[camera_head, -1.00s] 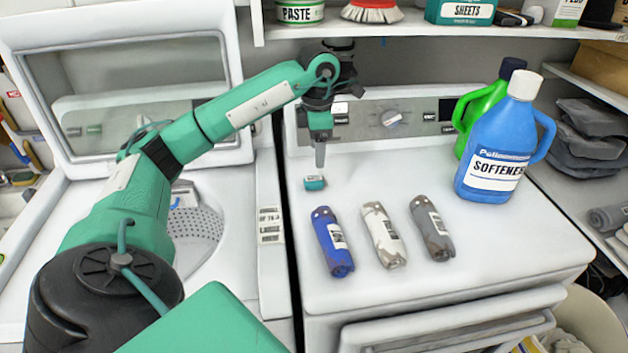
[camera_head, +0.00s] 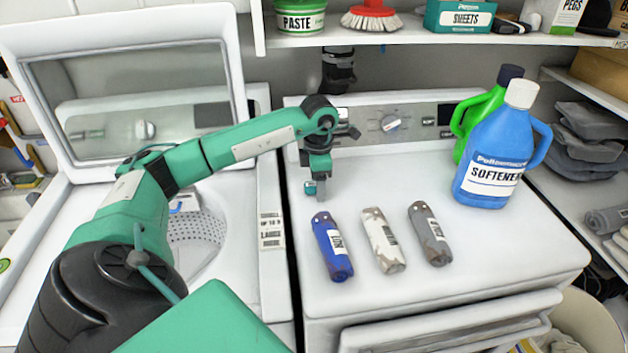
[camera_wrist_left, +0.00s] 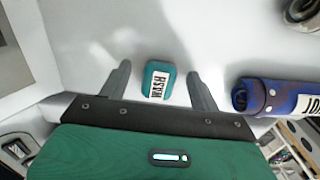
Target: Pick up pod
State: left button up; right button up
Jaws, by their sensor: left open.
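The pod (camera_wrist_left: 158,82) is a small teal block with a white label reading "WASH". It lies on the white dryer top, and in the head view (camera_head: 310,189) it is partly hidden by my gripper. My left gripper (camera_head: 319,195) points down right at the pod. In the left wrist view my left gripper (camera_wrist_left: 154,80) is open, with one finger on either side of the pod and a gap on each side. My right gripper is not in view.
A blue rolled bundle (camera_head: 332,246), a whitish one (camera_head: 383,240) and a grey one (camera_head: 430,234) lie to the right of the pod. A blue softener bottle (camera_head: 494,155) and a green bottle (camera_head: 482,112) stand at the back right. A shelf (camera_head: 420,33) overhangs the back.

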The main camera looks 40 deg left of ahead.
pick_arm(q)
jog(key=c, duration=1)
jog(key=shift+c, duration=0.2)
